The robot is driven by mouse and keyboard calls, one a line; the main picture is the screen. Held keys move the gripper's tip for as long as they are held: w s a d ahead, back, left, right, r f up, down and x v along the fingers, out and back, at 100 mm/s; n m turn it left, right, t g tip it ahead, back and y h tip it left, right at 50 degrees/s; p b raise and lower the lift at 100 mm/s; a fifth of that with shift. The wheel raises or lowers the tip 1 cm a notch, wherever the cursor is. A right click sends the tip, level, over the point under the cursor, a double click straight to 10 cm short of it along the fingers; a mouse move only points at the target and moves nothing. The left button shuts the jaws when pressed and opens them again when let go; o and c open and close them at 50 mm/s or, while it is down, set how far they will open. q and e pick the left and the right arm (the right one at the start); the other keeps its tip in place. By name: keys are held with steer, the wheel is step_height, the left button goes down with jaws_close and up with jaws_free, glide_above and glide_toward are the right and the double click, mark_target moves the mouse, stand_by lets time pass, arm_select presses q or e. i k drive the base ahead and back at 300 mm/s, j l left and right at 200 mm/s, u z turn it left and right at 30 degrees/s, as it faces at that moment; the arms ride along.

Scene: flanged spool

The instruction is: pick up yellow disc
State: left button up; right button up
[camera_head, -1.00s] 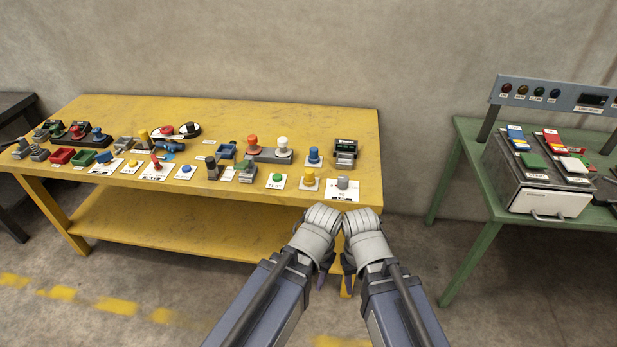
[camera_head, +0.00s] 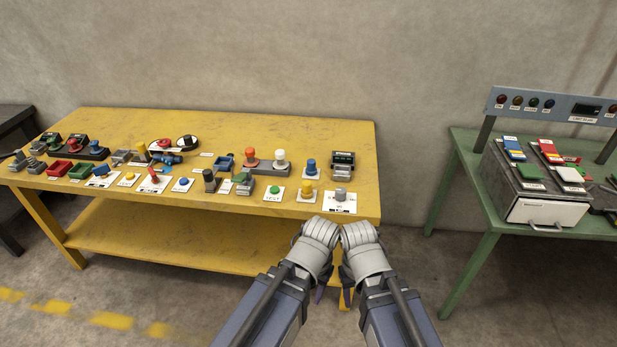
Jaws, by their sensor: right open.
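I cannot single out one yellow disc. Round yellow pieces on the yellow workbench (camera_head: 260,122) are a yellow knob (camera_head: 307,189) on a white plate near the front right and a small flat yellow button (camera_head: 129,176) on a white plate at the front left. My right gripper (camera_head: 347,297) is open, pointing down in front of the bench's front right corner, away from these pieces. My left gripper (camera_head: 319,294) hangs close beside it; its jaw state is unclear. Neither gripper touches anything on the bench.
Several knobs, bins and switches line the bench, including a grey knob (camera_head: 341,194) and a blue knob (camera_head: 311,166). A green table (camera_head: 462,150) with a panel box stands to the right, with a floor gap between. The bench's back strip is clear.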

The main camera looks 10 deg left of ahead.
mark_target(307, 192)
steer(key=i+l, duration=0.15)
steer(key=i, duration=0.35)
steer(key=i+l, duration=0.15)
steer(key=i, duration=0.35)
steer(key=i+u, duration=0.05)
